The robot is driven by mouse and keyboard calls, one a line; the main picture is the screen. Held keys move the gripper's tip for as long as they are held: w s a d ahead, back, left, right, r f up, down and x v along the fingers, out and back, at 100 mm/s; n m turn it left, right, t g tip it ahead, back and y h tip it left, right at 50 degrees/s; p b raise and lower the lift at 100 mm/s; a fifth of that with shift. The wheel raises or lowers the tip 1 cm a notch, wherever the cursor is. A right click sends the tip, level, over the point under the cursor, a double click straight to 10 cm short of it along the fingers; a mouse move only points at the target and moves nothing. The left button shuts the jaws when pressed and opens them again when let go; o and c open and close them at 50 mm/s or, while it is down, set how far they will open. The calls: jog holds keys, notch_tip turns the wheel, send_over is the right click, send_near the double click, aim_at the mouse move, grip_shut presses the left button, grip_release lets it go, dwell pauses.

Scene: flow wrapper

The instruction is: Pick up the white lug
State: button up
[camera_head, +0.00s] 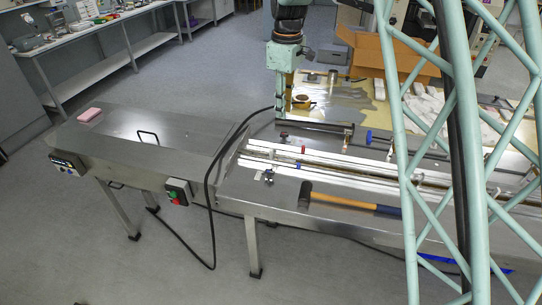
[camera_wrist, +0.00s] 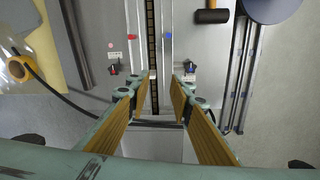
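In the wrist view, a dark chain (camera_wrist: 153,45) runs between pale rails. A small whitish piece (camera_wrist: 152,74) shows at the chain, just beyond my left fingertip; it may be the white lug, but it is too small to be sure. My gripper (camera_wrist: 156,84) is open, with its two yellow-padded fingers on either side of the chain line and nothing visible held between them. No lug can be made out there.
Knobs with red (camera_wrist: 113,69) and blue (camera_wrist: 190,67) parts stand beside the rails. A hammer (camera_head: 345,201) lies on the near side of the machine. A yellow tape roll (camera_head: 301,101) and a cardboard box (camera_head: 378,52) are behind. The steel table at left is mostly bare, with a pink block (camera_head: 90,115).

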jog(key=n, duration=0.2)
send_over(271, 149)
notch_tip(271, 149, down, 10)
jog(key=shift+r+g, duration=0.25)
jog(key=shift+g, duration=0.05)
jog(key=shift+f, duration=0.1)
jog(key=shift+w+f, duration=0.1)
jog(key=shift+f, duration=4.05)
jog(key=shift+f, duration=0.15)
jog(key=shift+f+b, duration=0.45)
jog(key=shift+f, duration=2)
jog(key=c, duration=0.5)
jog(key=shift+o, duration=0.2)
